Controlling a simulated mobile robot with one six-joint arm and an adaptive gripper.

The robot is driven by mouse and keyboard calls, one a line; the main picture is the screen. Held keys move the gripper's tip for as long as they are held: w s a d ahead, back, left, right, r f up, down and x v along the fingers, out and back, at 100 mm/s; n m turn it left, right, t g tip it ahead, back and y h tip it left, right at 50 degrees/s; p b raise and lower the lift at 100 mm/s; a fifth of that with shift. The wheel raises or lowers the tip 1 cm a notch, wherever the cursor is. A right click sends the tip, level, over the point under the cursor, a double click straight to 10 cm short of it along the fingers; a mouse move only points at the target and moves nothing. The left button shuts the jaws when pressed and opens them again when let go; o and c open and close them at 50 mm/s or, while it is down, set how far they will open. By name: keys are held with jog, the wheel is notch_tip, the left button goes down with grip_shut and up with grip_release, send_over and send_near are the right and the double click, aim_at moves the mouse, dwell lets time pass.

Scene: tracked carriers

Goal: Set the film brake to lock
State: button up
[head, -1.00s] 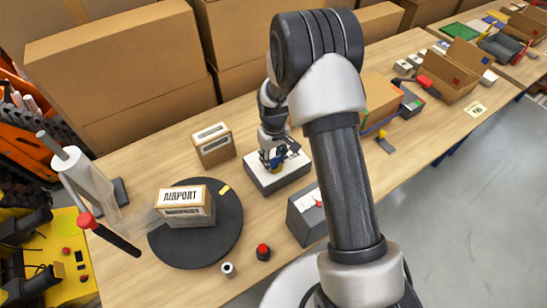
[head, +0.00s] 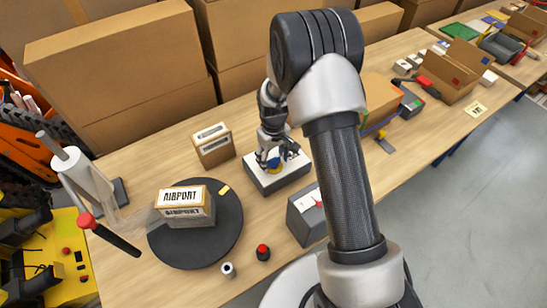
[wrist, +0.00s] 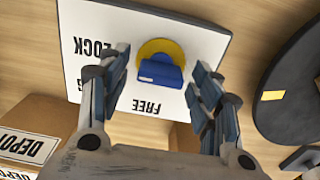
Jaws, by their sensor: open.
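The film brake is a box with a white top plate (head: 293,178); the plate also shows in the wrist view (wrist: 88,22). On it is a yellow disc (wrist: 160,44) with a blue knob (wrist: 160,74). The printed words LOCK and FREE read upside down or sideways in the wrist view. The blue knob sits on the disc's side nearer FREE. A third label is mostly hidden by a finger. My gripper (head: 268,157) is over the plate. In the wrist view my gripper (wrist: 160,88) is open, its fingers on either side of the knob, apparently apart from it.
A black turntable (head: 225,235) carries an AIRPORT carton (head: 185,210). A film roll on a post (head: 88,180) stands left. A carton (head: 213,145) stands close behind the brake.

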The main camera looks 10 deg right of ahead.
notch_tip(320, 180, up, 12)
dwell(0.6)
notch_tip(320, 180, up, 9)
jog(key=t, duration=0.1)
send_over(274, 158)
jog(key=s, duration=0.4)
jog(key=s+r+m+t+b, duration=0.1)
jog(key=s+r, duration=0.3)
jog(key=s, duration=0.8)
jog(key=s+r+m+t, duration=0.2)
jog(key=s+r, duration=0.3)
jog(key=s, duration=0.6)
jog(key=shift+s+r+m+t+b, duration=0.3)
jog(key=shift+s+b, duration=0.05)
jog(key=shift+s, duration=0.05)
jog(key=shift+c, duration=0.2)
